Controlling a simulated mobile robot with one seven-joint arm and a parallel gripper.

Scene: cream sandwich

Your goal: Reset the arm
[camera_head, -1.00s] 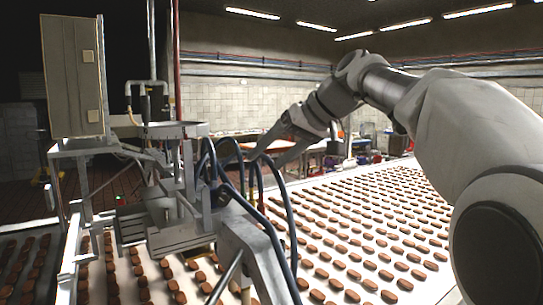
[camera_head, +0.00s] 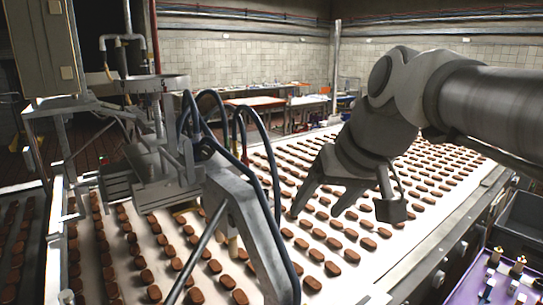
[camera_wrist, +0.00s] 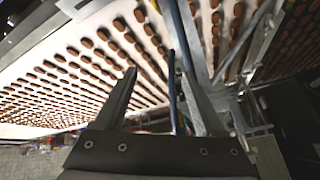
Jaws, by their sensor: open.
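My gripper (camera_head: 318,208) is in the head view, right of centre, above the white conveyor belt. Its two fingers are spread and point down and to the left, with nothing between them. In the wrist view the fingers of my gripper (camera_wrist: 152,95) also stand apart and empty. Past them I see rows of brown cookies (camera_wrist: 85,42) and blue hoses (camera_wrist: 183,45). My arm comes in from the right edge of the head view. Whether the fingers touch the belt cannot be told, but they look above it.
The white belt (camera_head: 395,255) carries many rows of brown cookies. A metal machine with dark hoses (camera_head: 262,180) stands left of my gripper, close to it. A purple tray (camera_head: 480,285) with small fittings is at the lower right. Tables (camera_head: 305,100) stand at the back.

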